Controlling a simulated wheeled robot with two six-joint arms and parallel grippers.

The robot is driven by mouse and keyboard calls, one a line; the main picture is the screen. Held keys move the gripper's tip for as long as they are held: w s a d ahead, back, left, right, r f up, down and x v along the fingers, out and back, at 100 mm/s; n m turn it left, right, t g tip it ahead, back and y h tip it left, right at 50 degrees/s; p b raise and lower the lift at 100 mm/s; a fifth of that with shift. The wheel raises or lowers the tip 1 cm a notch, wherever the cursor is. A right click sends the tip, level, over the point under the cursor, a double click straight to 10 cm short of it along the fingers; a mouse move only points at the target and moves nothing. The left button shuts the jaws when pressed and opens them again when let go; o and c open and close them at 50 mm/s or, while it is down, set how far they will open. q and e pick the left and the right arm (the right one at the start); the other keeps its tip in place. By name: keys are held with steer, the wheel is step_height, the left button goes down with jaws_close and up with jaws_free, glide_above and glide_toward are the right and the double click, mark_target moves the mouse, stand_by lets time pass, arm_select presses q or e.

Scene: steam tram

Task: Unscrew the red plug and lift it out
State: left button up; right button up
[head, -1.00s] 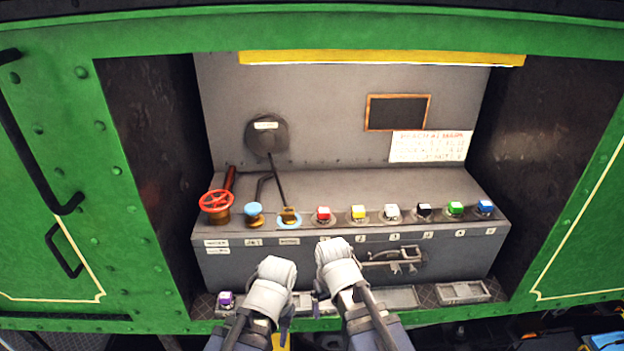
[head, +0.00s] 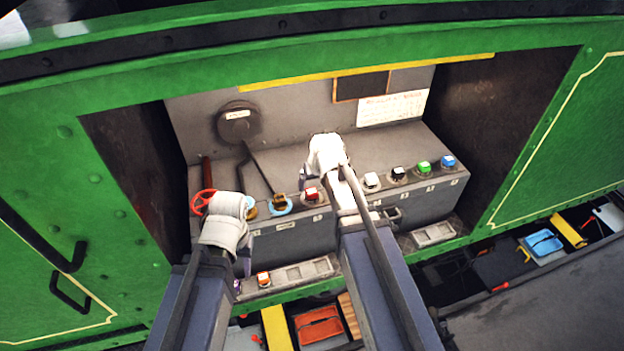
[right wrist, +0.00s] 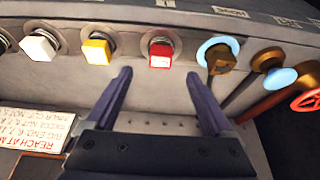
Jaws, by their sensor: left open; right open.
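The red plug (head: 311,195) sits in its socket on the grey ledge, left of my right arm in the head view. In the right wrist view the red plug (right wrist: 160,53) stands just beyond and between the two spread fingers, touching neither. My right gripper (right wrist: 158,76) is open and empty; in the head view its wrist hides most of its fingers. My left gripper (head: 243,264) is open, low in front of the ledge, with its fingers mostly hidden behind its pale wrist.
A yellow plug (right wrist: 97,49) and a white plug (right wrist: 38,46) neighbour the red one. On its other side are a blue-ringed brass fitting (right wrist: 218,58), a light-blue knob (right wrist: 281,78) and a red handwheel (head: 203,202). An orange plug (head: 264,279) stands by the lower tray (head: 300,274).

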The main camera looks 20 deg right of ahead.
mark_target(312, 191)
steer(key=shift+b+x, duration=3.45)
steer(key=shift+x, duration=0.45)
steer(key=shift+r, duration=0.1)
jaws_close()
steer(key=n+y, duration=0.1)
steer(key=n, duration=0.3)
steer(key=shift+y, duration=0.3)
steer(key=shift+n+g+y, duration=0.3)
steer(key=shift+n+g, duration=0.2)
steer(key=shift+n, duration=0.7)
steer(key=shift+n+y, duration=0.3)
steer(key=shift+n, duration=0.5)
